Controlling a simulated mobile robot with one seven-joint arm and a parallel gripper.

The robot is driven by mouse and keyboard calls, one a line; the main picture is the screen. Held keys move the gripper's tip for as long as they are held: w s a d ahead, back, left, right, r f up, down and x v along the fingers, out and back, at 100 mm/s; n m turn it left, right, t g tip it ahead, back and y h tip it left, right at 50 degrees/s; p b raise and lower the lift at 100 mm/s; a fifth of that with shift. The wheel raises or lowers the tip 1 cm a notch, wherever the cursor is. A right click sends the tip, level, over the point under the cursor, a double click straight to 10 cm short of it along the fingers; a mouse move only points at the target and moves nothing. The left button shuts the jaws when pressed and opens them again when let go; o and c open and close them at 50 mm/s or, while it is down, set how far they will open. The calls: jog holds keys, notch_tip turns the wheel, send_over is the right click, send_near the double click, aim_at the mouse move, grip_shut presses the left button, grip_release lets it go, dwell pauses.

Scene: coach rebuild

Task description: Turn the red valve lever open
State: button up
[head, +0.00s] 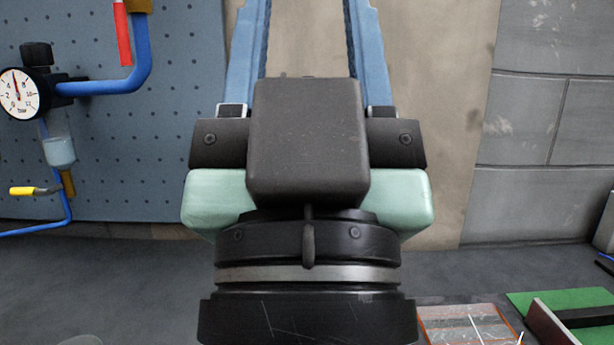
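The red valve lever (123,34) shows at the top left in the head view. It hangs down from a brass valve body (138,5) at the upper end of a bent blue pipe (142,50); the top of the valve is cut off by the frame. My gripper (306,30) fills the middle, to the right of the lever and apart from it. Its two blue fingers point up and away, set wide apart with nothing seen between them. The fingertips are beyond the top edge.
A pressure gauge (20,92), a small clear bowl (61,152) and a yellow-handled lever (24,190) sit below the valve, before a perforated blue board (165,165). A green mat (540,302) and a reddish panel (465,328) lie at lower right.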

notch_tip(320, 180, up, 22)
jog(key=p, duration=2)
jog(key=shift+r, duration=0.15)
